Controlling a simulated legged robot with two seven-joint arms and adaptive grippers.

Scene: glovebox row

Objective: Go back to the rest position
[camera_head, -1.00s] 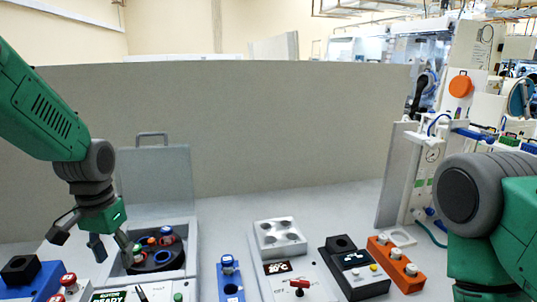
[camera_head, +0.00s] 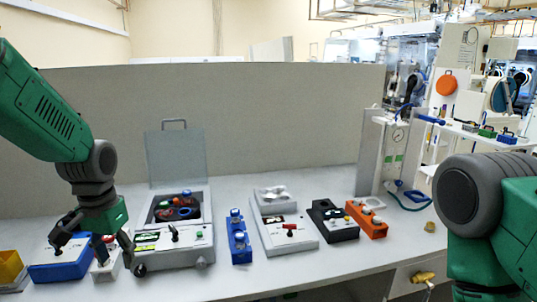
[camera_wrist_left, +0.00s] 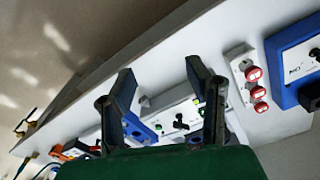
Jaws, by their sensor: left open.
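My left gripper (camera_head: 97,252) hangs from the green left arm at the left of the head view. Its dark fingers are spread and nothing shows between them. It appears in front of the blue box (camera_head: 58,270) and the white block with red buttons (camera_head: 104,270); I cannot tell the gap. In the left wrist view the fingers (camera_wrist_left: 165,80) are apart, with a light panel and a blue block beyond them. My right arm shows at the right edge of the head view, but its gripper is out of frame.
A grey case with its lid raised (camera_head: 177,160) stands on the white table (camera_head: 215,283). Blue (camera_head: 239,245), black (camera_head: 333,226) and orange (camera_head: 366,222) units stand to its right. A yellow bin (camera_head: 10,268) is far left. A brass valve (camera_head: 422,277) sticks out below the table edge.

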